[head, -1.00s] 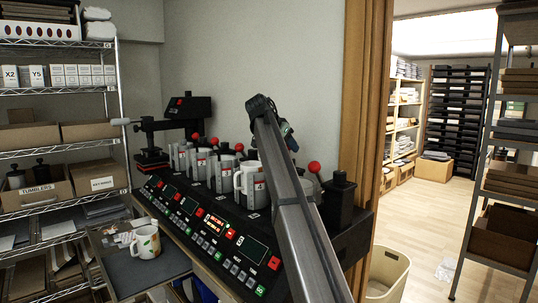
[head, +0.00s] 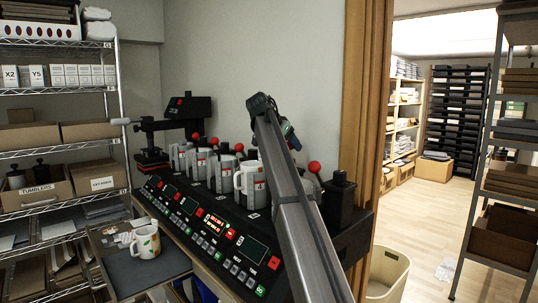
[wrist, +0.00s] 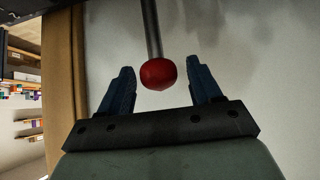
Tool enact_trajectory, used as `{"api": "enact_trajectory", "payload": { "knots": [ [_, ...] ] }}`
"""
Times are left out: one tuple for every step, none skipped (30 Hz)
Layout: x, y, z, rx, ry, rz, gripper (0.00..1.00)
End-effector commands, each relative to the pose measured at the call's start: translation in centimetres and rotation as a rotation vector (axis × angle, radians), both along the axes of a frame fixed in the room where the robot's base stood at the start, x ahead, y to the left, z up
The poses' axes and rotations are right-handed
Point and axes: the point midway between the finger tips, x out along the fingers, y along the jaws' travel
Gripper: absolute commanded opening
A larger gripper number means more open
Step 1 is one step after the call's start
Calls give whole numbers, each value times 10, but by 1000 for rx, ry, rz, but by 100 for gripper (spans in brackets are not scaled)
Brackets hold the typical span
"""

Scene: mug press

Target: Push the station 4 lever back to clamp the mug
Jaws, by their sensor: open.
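A black mug press (head: 225,225) stands along the wall, with several mugs in a row of stations. The mug marked 4 (head: 258,187) sits upright in its station, just left of my arm. In the wrist view a red lever knob (wrist: 158,74) on a grey rod lies between the two blue fingers of my gripper (wrist: 160,80), with a gap on each side. My gripper is open. In the head view my gripper (head: 290,134) shows only partly behind my arm. The knob between its fingers cannot be made out there.
A loose mug (head: 146,242) stands on a dark tray (head: 125,275) at the left. A cream bin (head: 385,275) stands on the floor at the right.

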Motion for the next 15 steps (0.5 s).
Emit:
{"api": "enact_trajectory", "payload": {
  "knots": [
    [0,1,4,0,0,0,64],
    [0,1,6,0,0,0,64],
    [-1,2,9,0,0,0,64],
    [-1,2,12,0,0,0,64],
    [-1,3,14,0,0,0,64],
    [-2,3,17,0,0,0,64],
    [-3,3,20,0,0,0,64],
    [-3,4,22,0,0,0,64],
    [-3,4,26,0,0,0,64],
    [-4,5,28,1,0,-1,64],
    [-4,5,30,1,0,-1,64],
    [-5,6,33,1,0,-1,64],
    [-5,6,36,1,0,-1,64],
    [-5,6,38,1,0,-1,64],
    [-6,7,41,1,0,-1,64]
  ]
}}
